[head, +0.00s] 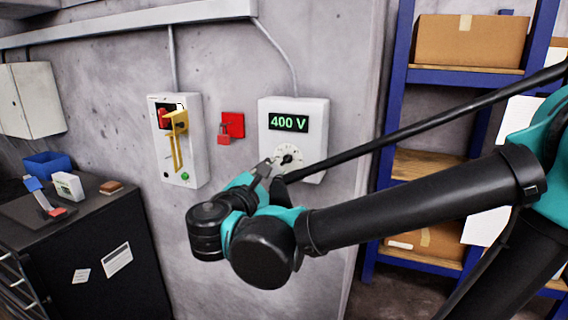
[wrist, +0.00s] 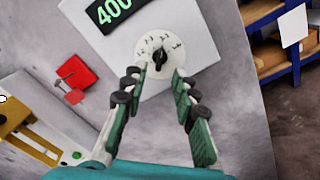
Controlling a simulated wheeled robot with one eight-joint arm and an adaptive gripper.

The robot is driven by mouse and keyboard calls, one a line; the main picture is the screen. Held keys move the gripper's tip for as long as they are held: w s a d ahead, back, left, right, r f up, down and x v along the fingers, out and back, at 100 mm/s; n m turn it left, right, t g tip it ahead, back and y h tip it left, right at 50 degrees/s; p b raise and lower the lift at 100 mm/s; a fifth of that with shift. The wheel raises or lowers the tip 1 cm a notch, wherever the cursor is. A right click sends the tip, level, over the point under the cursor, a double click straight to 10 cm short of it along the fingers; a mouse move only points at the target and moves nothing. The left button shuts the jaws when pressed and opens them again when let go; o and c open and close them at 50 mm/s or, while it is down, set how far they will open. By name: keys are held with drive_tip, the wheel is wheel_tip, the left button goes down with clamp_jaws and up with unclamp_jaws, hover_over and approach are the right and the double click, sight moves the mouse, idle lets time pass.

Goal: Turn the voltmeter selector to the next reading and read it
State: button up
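The voltmeter (head: 311,115) is a white box on the wall, and its green display (head: 288,122) reads 400 V. Its selector (wrist: 160,58) is a white dial with a black knob and printed position marks, too small to read surely. The dial also shows in the head view (head: 288,157), partly covered by my gripper. My gripper (wrist: 162,72) is open in the wrist view, its two green-padded fingers on either side of the knob's line. The fingertips are near the dial's lower edge; I cannot tell whether they touch the knob. The display is partly cut off in the wrist view.
Left of the voltmeter are a red plate with a red padlock (head: 224,133) and a white switch box (head: 193,150) with a yellow handle. A dark cabinet (head: 95,240) stands at the left with small items on top. Blue shelving (head: 393,90) with cardboard boxes stands at the right.

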sight(286, 161)
drive_tip(key=shift+x, duration=3.35)
clamp_jaws()
